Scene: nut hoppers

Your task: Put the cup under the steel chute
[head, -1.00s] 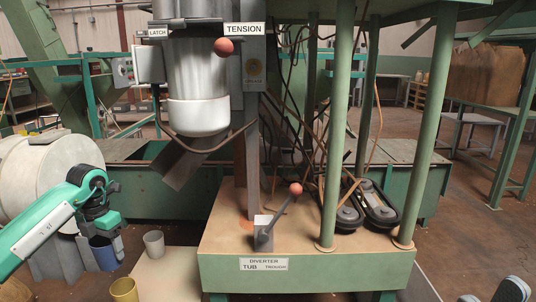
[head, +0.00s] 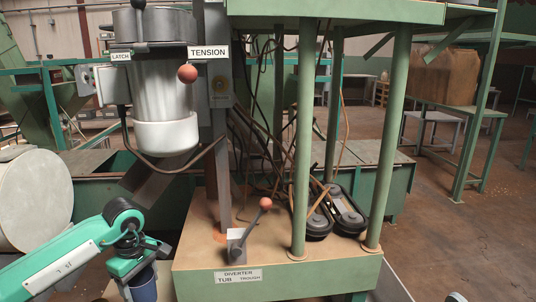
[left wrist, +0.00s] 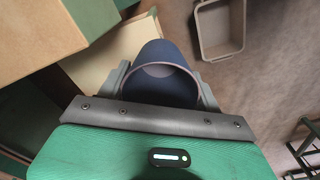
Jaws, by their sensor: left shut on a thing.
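The blue cup (head: 145,285) is in my left gripper (head: 140,268), low at the left of the head view. In the left wrist view the cup (left wrist: 165,95) sits between the two fingers of the gripper (left wrist: 163,84), with its round mouth toward the camera. The gripper is shut on it. The steel chute (head: 150,177) slopes down to the left below the steel hopper (head: 163,90). The cup is below the chute's lower end in the picture; how far apart they are in depth is unclear. My right gripper is out of view.
The green-edged bench (head: 300,278) has a diverter lever with a red knob (head: 265,203) and posts. A large pale drum (head: 30,200) stands at the left. The left wrist view shows a grey tub (left wrist: 220,28) on the floor.

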